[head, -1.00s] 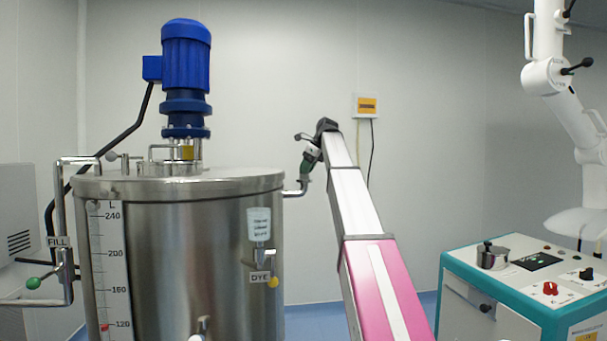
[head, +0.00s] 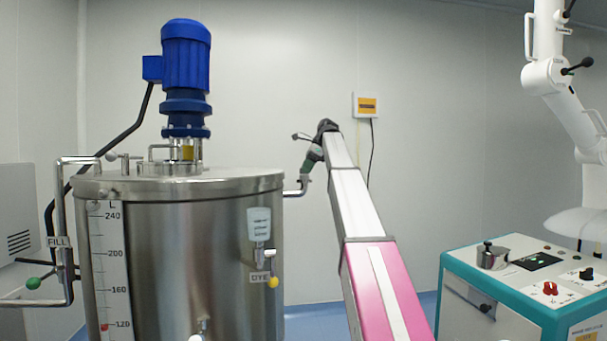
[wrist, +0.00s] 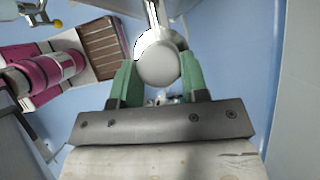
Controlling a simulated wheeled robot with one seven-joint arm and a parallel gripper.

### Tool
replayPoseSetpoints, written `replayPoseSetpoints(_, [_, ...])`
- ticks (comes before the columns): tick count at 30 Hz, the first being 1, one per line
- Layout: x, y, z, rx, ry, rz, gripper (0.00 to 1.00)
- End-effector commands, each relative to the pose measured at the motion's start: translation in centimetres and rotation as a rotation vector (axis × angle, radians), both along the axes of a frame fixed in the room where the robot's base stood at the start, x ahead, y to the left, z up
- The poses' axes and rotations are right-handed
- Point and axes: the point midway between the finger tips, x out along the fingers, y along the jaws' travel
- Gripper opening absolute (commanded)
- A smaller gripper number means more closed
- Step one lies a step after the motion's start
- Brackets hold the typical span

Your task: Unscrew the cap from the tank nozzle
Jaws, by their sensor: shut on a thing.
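The steel tank (head: 185,250) stands at left in the head view. Its nozzle (head: 296,191) is a short bent pipe on the right side, near the lid. My gripper (head: 307,171) is at the nozzle's upturned end, reaching down from the upper right. In the wrist view my gripper (wrist: 158,78) has its two green fingers shut on the round grey cap (wrist: 158,64), one on each side. A metal pipe shows behind the cap. The cap is too small to make out in the head view, and whether it is still on the nozzle cannot be told.
A blue motor (head: 186,75) stands on the tank lid. A teal-and-white cabinet (head: 510,290) with knobs and a steel pot is at right. Pink rolls (wrist: 45,78) lie at left in the wrist view.

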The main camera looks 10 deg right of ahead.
Motion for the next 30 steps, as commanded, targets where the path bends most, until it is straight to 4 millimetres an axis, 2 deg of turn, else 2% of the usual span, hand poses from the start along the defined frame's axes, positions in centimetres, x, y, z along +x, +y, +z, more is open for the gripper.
replayPoseSetpoints(1, [0.02, -0.01, 0.00, 0.000, 0.000, -0.001, 0.08])
replayPoseSetpoints(2, [0.02, -0.01, 0.00, 0.000, 0.000, -0.001, 0.47])
replayPoseSetpoints(3, [0.03, -0.01, 0.00, 0.000, 0.000, -0.001, 0.60])
replayPoseSetpoints(11, [-0.02, 0.00, -0.01, 0.000, -0.001, -0.007, 0.62])
replayPoseSetpoints(18, [-0.30, 0.04, -0.07, -0.001, 0.000, -0.168, 0.62])
replayPoseSetpoints(26, [-0.21, 0.03, -0.03, -0.001, 0.000, -0.185, 0.62])
replayPoseSetpoints(30, [-0.49, 0.11, -0.10, 0.001, -0.001, -0.280, 0.62])
